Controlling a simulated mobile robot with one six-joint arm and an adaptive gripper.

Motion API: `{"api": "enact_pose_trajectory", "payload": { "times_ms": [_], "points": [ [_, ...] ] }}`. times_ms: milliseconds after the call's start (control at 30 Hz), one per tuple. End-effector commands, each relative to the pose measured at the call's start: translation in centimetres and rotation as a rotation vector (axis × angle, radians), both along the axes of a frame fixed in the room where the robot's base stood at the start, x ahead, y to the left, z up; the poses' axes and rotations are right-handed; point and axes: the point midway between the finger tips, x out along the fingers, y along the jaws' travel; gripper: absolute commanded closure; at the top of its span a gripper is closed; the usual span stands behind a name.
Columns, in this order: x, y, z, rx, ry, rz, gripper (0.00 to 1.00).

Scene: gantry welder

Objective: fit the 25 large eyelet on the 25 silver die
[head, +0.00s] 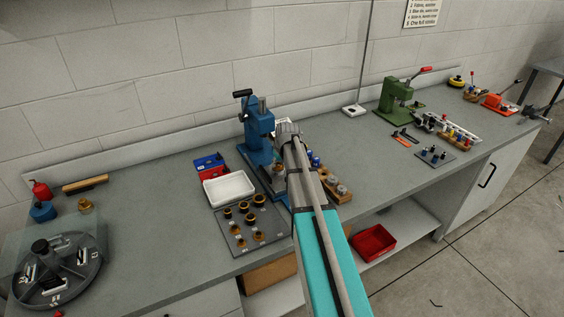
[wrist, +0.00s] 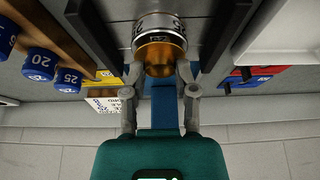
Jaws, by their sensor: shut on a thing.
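In the wrist view my gripper (wrist: 157,74) is shut on a gold-coloured ring-like part, seemingly the large eyelet (wrist: 163,54). A silver cylinder with dark markings, seemingly the silver die (wrist: 158,22), lies directly beyond it at the top of the picture. The two look very close or touching; I cannot tell whether the eyelet is seated on it. In the head view my gripper (head: 288,130) is beside the blue press (head: 258,132), and my arm hides the held part.
Blue-capped pieces marked 20 (wrist: 40,65) and 25 (wrist: 69,80) stand in a wooden rack. A grey board (head: 250,240) with several gold and black pieces and a white tray (head: 229,189) lie left of my arm. A green press (head: 395,95) stands further right.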

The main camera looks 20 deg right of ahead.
Motion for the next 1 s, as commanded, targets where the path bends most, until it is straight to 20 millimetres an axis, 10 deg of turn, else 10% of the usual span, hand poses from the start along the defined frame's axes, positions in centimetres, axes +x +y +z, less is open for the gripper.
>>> {"api": "enact_pose_trajectory", "payload": {
  "times_ms": [367, 400, 600, 1000],
  "points": [
    [0.0, -0.03, -0.68, 0.0, 0.0, 0.0, 0.82],
    [-0.01, -0.03, -0.63, 0.0, 0.0, 0.0, 0.59],
    [-0.01, -0.04, -0.59, 0.0, 0.0, 0.0, 0.23],
    [-0.01, -0.05, -0.59, 0.0, 0.0, -0.001, 0.23]
  ]
}}
